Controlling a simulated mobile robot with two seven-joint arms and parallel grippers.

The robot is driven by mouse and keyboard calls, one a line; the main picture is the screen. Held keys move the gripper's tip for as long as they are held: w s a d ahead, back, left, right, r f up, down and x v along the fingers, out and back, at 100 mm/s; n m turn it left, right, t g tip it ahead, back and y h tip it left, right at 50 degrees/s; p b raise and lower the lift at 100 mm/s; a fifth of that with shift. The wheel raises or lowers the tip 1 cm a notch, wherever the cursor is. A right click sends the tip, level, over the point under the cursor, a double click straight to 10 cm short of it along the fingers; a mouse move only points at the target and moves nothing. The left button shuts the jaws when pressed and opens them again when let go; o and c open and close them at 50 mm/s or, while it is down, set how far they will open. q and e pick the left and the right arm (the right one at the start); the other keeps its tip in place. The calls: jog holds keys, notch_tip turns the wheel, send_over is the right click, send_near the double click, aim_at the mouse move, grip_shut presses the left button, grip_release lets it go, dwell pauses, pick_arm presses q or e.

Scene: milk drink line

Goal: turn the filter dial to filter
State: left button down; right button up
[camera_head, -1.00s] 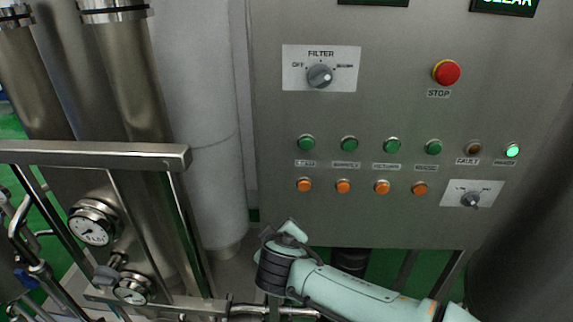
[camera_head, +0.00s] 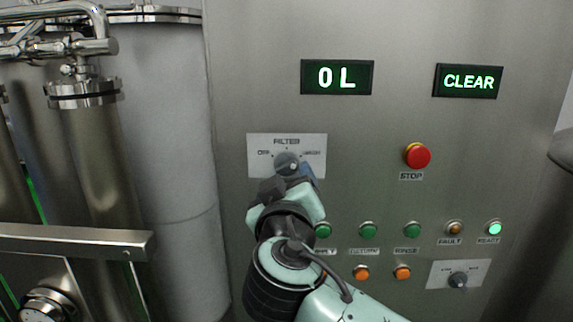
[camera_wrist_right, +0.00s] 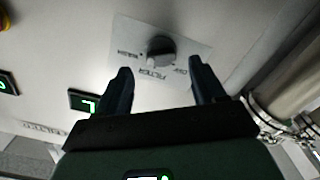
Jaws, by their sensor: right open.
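The filter dial (camera_head: 287,163) is a dark grey round knob on a white plate (camera_head: 318,142) labelled FILTER, with OFF at its left and a blurred label at its right. My right gripper (camera_head: 287,186) is just below and in front of the dial, partly covering the plate's lower edge. In the right wrist view the dial (camera_wrist_right: 161,48) shows upside down, ahead of the gap between the two dark fingers of the open right gripper (camera_wrist_right: 160,72). The fingers hold nothing and look apart from the dial. I cannot tell the dial's exact setting. My left gripper is not in view.
The grey panel has a red stop button (camera_head: 417,156), several green and orange buttons, a smaller dial (camera_head: 457,280) at lower right, and displays reading 0 L (camera_head: 337,77) and CLEAR (camera_head: 468,81). Steel pipes and a rail (camera_head: 75,241) stand at left.

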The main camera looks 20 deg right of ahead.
aim_at(287, 171)
jog(key=shift+p+x, duration=0.6)
jog(key=shift+x, duration=1.8)
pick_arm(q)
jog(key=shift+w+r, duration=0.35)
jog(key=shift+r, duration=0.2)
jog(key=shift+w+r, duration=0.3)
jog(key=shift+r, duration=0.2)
pick_arm(e)
jog(key=shift+s, duration=0.1)
jog(key=c, duration=1.1)
jog(key=shift+o, duration=0.2)
